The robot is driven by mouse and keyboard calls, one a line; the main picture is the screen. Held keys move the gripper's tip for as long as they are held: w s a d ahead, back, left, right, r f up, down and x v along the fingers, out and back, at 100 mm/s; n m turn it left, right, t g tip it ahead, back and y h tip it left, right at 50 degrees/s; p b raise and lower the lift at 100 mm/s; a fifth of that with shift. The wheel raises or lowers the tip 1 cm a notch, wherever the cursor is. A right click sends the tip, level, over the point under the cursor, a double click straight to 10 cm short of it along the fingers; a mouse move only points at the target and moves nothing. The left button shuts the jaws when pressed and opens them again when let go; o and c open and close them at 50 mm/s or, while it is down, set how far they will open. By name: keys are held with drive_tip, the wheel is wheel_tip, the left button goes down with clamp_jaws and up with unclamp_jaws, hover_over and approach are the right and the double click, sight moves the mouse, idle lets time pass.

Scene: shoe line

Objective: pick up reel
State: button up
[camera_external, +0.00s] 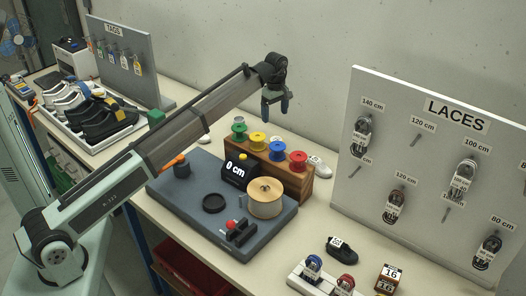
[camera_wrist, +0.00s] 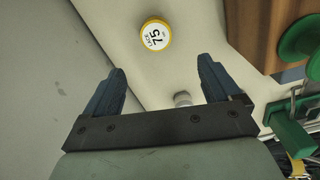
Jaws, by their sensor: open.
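Green (camera_external: 239,128), yellow (camera_external: 257,140), blue (camera_external: 278,147) and red (camera_external: 298,159) reels stand in a row on a wooden rack (camera_external: 293,182). A larger tan reel (camera_external: 265,203) stands on the grey board in front of the rack. My gripper (camera_external: 275,108) is open and empty, raised above and behind the rack. In the wrist view my gripper (camera_wrist: 161,75) has its fingers wide apart with nothing between them. Part of the green reel (camera_wrist: 300,42) shows at the right edge there, outside the fingers, beside the wooden rack (camera_wrist: 262,28).
The grey board (camera_external: 180,195) carries a 0 cm counter (camera_external: 237,170), a black ring (camera_external: 214,203) and a red-knobbed device (camera_external: 238,230). The laces panel (camera_external: 430,150) stands at right. A yellow-rimmed 75 label (camera_wrist: 156,35) and a green object (camera_wrist: 290,130) show in the wrist view.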

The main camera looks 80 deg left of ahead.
hover_over(275, 139)
drive_tip(key=f, duration=0.7)
drive_tip(key=shift+s+d+f, duration=0.15)
drive_tip(key=shift+d+f, duration=0.05)
drive_tip(key=shift+w+a+f, duration=0.1)
drive_tip(key=shift+w+f, duration=0.05)
drive_tip(key=shift+f, duration=1.25)
drive_tip(key=shift+w+a+f, duration=0.1)
drive_tip(key=shift+w+f, duration=0.05)
drive_tip(key=shift+f, duration=1.25)
drive_tip(key=shift+c, duration=0.5)
drive_tip(key=c, duration=1)
